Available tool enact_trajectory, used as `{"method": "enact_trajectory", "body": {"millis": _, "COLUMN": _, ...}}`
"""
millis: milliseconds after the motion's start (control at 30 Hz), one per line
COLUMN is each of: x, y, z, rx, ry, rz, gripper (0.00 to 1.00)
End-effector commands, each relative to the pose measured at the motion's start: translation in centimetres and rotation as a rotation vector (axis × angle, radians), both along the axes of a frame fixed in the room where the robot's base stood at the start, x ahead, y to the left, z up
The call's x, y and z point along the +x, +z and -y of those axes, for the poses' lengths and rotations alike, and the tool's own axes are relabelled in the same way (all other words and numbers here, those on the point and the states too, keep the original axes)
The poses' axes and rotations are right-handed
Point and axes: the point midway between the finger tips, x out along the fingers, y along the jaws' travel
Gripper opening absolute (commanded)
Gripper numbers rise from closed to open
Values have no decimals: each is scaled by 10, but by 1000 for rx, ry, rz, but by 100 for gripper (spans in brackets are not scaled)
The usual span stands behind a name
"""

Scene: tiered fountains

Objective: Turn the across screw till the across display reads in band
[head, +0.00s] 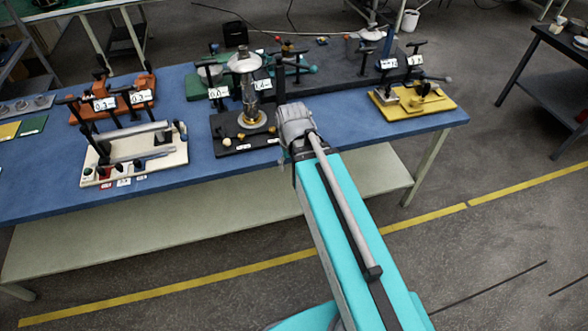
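A tiered metal fountain (248,88) stands upright on a black base (229,150) near the middle of the blue table. Two white displays on dark posts flank it, a left one (218,92) and a right one (262,84). Their digits are too small to read surely. A pale knob (227,142) and a brass-coloured knob (241,136) sit low on the base; small labels line its front edge. I cannot tell which screw or display is the across one. My arm reaches in from below, its grey joint just right of the base. I cannot make out my gripper's fingers.
A cream fixture (168,165) and an orange one (141,82) with displays stand to the left on the blue table (362,129). A yellow-based fixture (440,105) stands at the right. Dark and green devices fill the back. Bare table shows right of my arm.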

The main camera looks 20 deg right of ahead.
Motion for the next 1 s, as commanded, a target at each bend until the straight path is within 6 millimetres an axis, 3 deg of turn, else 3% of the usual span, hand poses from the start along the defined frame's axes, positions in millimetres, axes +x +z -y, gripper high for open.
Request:
{"method": "enact_trajectory", "body": {"millis": 233, "x": -17, "y": -1, "z": 0, "rx": 2, "ry": 4, "rz": -28, "gripper": 71}}
{"method": "enact_trajectory", "body": {"millis": 667, "x": -19, "y": -1, "z": 0, "rx": 2, "ry": 4, "rz": -32, "gripper": 72}}
{"method": "enact_trajectory", "body": {"millis": 867, "x": -7, "y": -1, "z": 7, "rx": 9, "ry": 7, "rz": -17, "gripper": 72}}
{"method": "enact_trajectory", "body": {"millis": 1000, "x": 17, "y": 1, "z": 18, "rx": 22, "ry": 20, "rz": 17, "gripper": 72}}
